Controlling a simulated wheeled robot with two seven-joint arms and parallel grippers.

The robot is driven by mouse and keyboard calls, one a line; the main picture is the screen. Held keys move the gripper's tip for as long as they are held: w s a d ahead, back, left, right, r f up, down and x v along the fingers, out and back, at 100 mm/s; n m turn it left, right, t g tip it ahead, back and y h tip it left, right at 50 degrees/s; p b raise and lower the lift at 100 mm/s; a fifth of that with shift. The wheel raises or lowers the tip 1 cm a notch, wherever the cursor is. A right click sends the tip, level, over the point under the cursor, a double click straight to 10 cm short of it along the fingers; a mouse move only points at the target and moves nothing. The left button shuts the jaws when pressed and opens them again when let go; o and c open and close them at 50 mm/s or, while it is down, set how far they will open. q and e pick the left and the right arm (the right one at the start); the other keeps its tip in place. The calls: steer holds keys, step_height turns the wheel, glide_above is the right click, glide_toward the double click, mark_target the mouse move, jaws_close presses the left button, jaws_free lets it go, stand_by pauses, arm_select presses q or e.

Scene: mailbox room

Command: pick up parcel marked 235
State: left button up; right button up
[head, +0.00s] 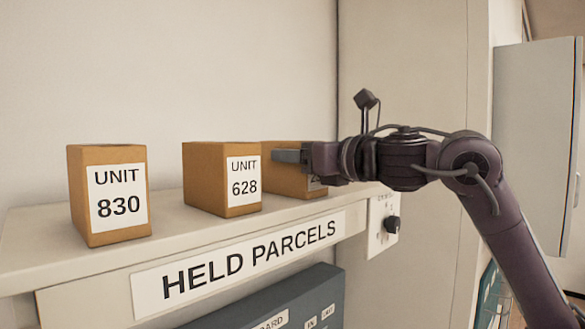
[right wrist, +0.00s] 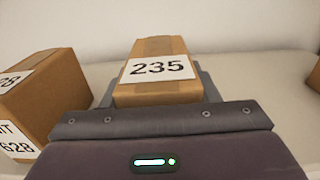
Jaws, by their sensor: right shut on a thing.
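The parcel marked 235 (right wrist: 158,92) is a brown cardboard box with a white label, seen from close up in the right wrist view. In the head view it is the rightmost box (head: 283,181) on the shelf, and my right gripper hides most of its label side. My right gripper (head: 290,156) is shut on this parcel, with one finger on each side of it in the wrist view (right wrist: 158,85). In the head view the parcel appears to be at shelf level; I cannot tell whether it touches the shelf. My left gripper is not in view.
The parcel marked 628 (head: 208,180) stands close to the left of the held one. The parcel marked 830 (head: 92,216) stands farther left. The shelf (head: 170,238) carries a HELD PARCELS sign (head: 240,262). A panel with a black knob (head: 392,224) is below right.

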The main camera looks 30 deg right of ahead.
steer(key=shift+c, duration=0.6)
steer(key=shift+r, duration=0.2)
